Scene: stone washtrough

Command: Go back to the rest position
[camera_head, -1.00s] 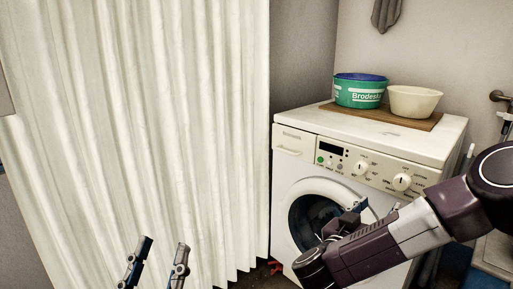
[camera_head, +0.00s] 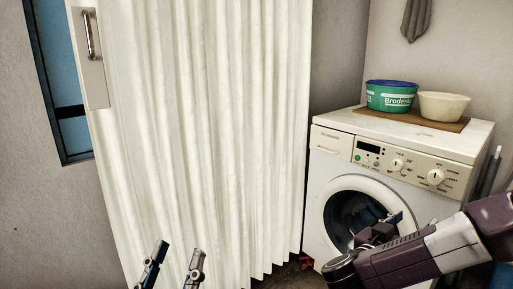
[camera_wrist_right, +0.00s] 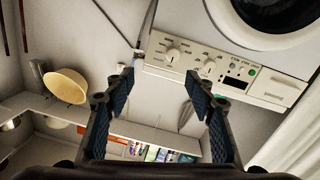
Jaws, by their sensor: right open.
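My left gripper (camera_head: 177,258) is at the bottom of the head view, in front of the white curtain. Its two fingers point up and stand apart, with nothing seen between them. My right arm comes in from the right edge in the head view, and its gripper (camera_head: 388,224) is in front of the washing machine's round door (camera_head: 340,215), partly hidden by my wrist. In the right wrist view the right gripper (camera_wrist_right: 160,85) has its two dark blue pads wide apart and is empty.
The white washing machine (camera_head: 400,132) stands close behind my right arm. A green tub (camera_head: 390,98) and a cream bowl (camera_head: 443,106) sit on a wooden board on top. A white pleated curtain (camera_head: 210,120) fills the middle. A handle (camera_head: 89,35) and blue window are at left.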

